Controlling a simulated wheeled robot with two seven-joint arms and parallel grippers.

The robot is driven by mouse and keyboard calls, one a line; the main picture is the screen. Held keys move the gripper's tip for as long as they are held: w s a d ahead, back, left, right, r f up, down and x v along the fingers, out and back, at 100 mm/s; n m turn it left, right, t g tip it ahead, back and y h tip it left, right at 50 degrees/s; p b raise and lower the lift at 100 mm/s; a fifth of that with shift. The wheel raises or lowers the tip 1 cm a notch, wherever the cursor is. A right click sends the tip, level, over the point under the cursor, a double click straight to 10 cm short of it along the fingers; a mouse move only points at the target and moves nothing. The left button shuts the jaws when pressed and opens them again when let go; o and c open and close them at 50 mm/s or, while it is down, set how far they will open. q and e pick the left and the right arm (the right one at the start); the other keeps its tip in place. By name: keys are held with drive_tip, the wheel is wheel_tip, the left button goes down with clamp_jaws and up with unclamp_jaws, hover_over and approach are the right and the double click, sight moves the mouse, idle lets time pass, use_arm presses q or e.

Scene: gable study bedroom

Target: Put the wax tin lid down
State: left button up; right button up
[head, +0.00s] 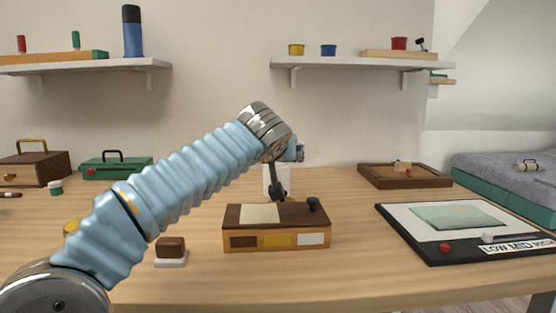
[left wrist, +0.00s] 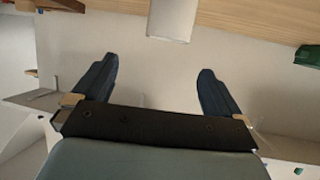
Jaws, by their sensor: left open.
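I cannot make out a wax tin lid for certain in either view. A yellow round thing (head: 71,227) on the desk at the left is mostly hidden behind my left arm, so I cannot tell what it is. My left gripper (head: 278,192) is above and behind the wooden box with the dark top. In the left wrist view its two fingers (left wrist: 157,82) are spread wide with nothing between them. My right gripper is not in view.
The wooden box (head: 276,241) stands at the desk's middle. A brown block (head: 171,247) on a white base is to its left. A black-framed board (head: 400,226) and a wooden tray (head: 372,181) are right. A green case (head: 100,171) is back left. Bare desk surrounds the box.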

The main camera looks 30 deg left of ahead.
use_arm(q)
drive_tip(key=v, duration=0.8)
drive_tip(key=shift+s, duration=0.15)
drive_tip(key=shift+d, duration=0.15)
